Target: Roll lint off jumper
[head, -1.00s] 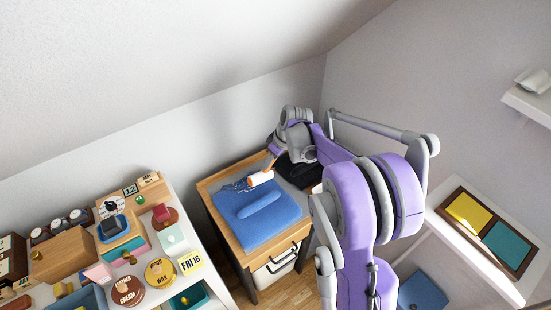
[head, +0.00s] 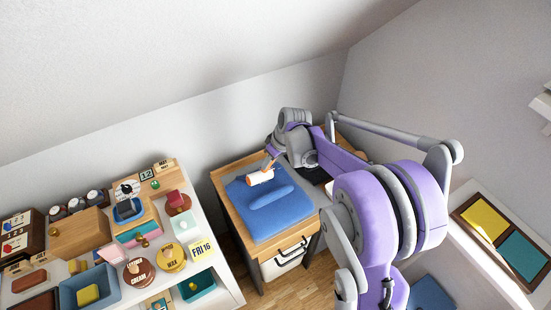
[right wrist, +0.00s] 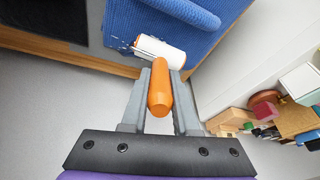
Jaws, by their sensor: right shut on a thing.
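A blue jumper (head: 282,213) lies folded on a grey mat on a small wooden table, with a rolled fold across its middle. My right gripper (head: 272,158) is shut on the orange handle of a lint roller (head: 260,177). In the right wrist view the gripper (right wrist: 160,100) holds the orange handle between its fingers, and the white roller head (right wrist: 158,50) lies over the edge of the jumper (right wrist: 200,30). Whether it touches the cloth is hard to tell. A few white specks show beside the roller on the jumper. My left gripper is not in view.
A white shelf unit (head: 226,287) crowded with boxes, tins and small items stands at left. The wooden table (head: 229,201) has a white drawer or bin in front. A wall shelf with a yellow and teal panel (head: 485,220) is at right.

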